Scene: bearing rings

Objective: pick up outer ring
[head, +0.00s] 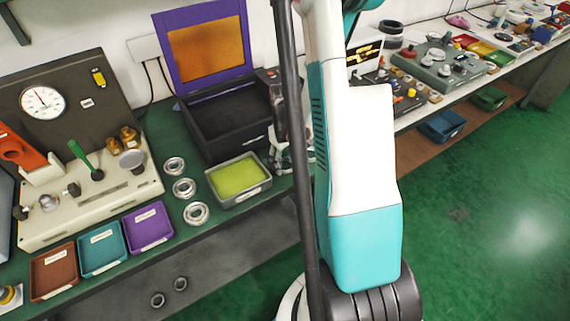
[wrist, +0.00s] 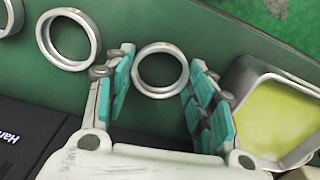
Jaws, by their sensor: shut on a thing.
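My gripper (wrist: 162,80) has its teal-padded fingers on either side of a silver outer ring (wrist: 160,47) in the wrist view. It is shut on this ring, which looks upright to the camera with its round opening facing it. I cannot tell whether the ring is clear of the bench. Two more plain rings are to its left, one close by (wrist: 45,38) and one cut off at the corner (wrist: 17,17). In the head view, my gripper (head: 284,160) is partly visible right of the tray, and my arm hides the ring there.
A grey tray with a yellow-green lining (head: 240,201) stands beside my gripper; it also shows in the wrist view (wrist: 243,125). A black box with a purple lid (head: 215,140) is behind it. Several silver ring parts (head: 196,214) lie left of the tray.

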